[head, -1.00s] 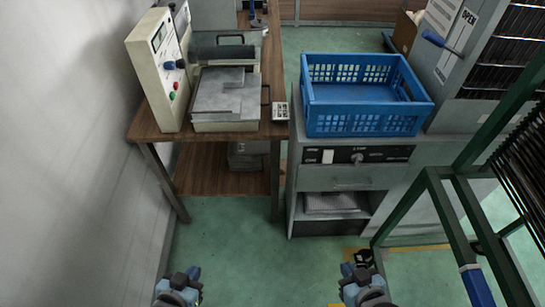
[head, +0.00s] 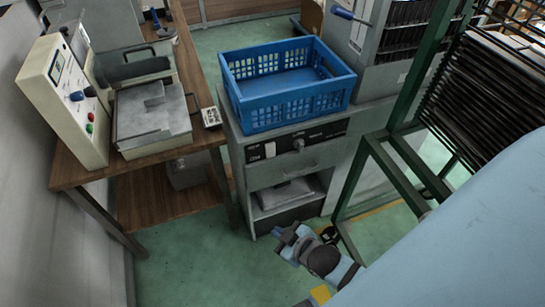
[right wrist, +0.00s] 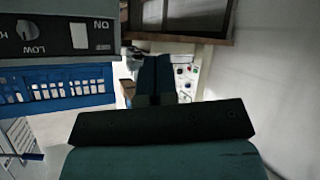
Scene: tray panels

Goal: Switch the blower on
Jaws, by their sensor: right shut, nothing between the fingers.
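The blower's black control panel (head: 322,134) is on the front of a grey cabinet (head: 338,160), under the blue crate. It carries a white rocker switch (head: 269,150) at its left end and a round knob (head: 299,145). The right wrist view shows the panel upside down at upper left, with the white switch (right wrist: 80,36) by "ON" and the knob (right wrist: 28,29) by "LOW". Whether the switch is pressed cannot be told. My right gripper (head: 288,238) is low in front of the cabinet, apart from the panel; its fingers (right wrist: 155,78) are shut and empty. My left gripper is out of view.
A blue crate (head: 262,117) stands on the cabinet. A wooden table (head: 92,172) with a cream control box (head: 72,105) is at left. A green metal frame (head: 398,165) stands close right of my gripper. Green floor (head: 185,255) is free at lower left.

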